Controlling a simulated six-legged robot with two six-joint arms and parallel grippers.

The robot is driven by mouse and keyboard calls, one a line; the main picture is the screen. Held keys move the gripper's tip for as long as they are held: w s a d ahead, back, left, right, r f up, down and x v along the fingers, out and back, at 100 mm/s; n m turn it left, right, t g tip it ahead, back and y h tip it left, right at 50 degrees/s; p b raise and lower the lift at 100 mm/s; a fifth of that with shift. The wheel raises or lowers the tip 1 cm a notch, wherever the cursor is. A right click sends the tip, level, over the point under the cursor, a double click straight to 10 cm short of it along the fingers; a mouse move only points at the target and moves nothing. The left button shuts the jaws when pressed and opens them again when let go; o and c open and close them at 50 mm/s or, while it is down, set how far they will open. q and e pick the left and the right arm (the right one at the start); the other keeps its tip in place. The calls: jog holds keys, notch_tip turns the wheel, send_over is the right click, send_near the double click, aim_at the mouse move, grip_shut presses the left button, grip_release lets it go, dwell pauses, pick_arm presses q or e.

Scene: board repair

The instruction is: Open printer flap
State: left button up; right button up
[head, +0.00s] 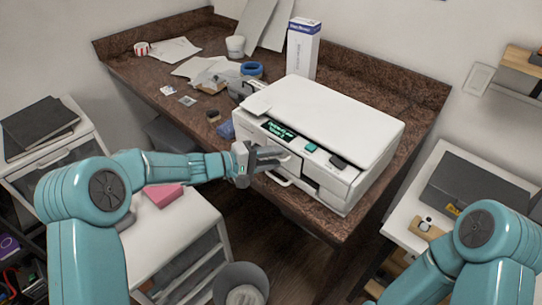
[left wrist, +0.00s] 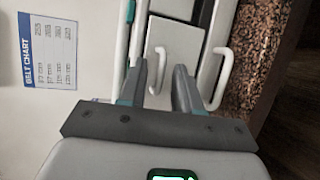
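The white printer (head: 345,125) stands on the brown speckled counter, with a lit green display (head: 280,130) on its front panel. Its front also shows in the left wrist view, with a grey panel (left wrist: 176,42) and two white bar handles, a left handle (left wrist: 160,72) and a right handle (left wrist: 224,76). My left gripper (head: 286,157) is at the printer's front. In the left wrist view its fingers (left wrist: 162,76) are apart, with the left handle appearing between them; contact cannot be told. In the head view the gripper hides part of the front. My right gripper is out of view.
A white and blue box (head: 303,50) stands behind the printer. Blue tape (head: 251,69), papers and small items lie on the counter to the left. A white drawer unit (head: 172,232) with a pink block (head: 164,195) and a grey bin (head: 241,280) stand below.

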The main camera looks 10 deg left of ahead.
pick_arm(q)
jog(key=c, duration=0.3)
grip_shut()
jog(key=shift+w, duration=0.1)
dwell(1.0)
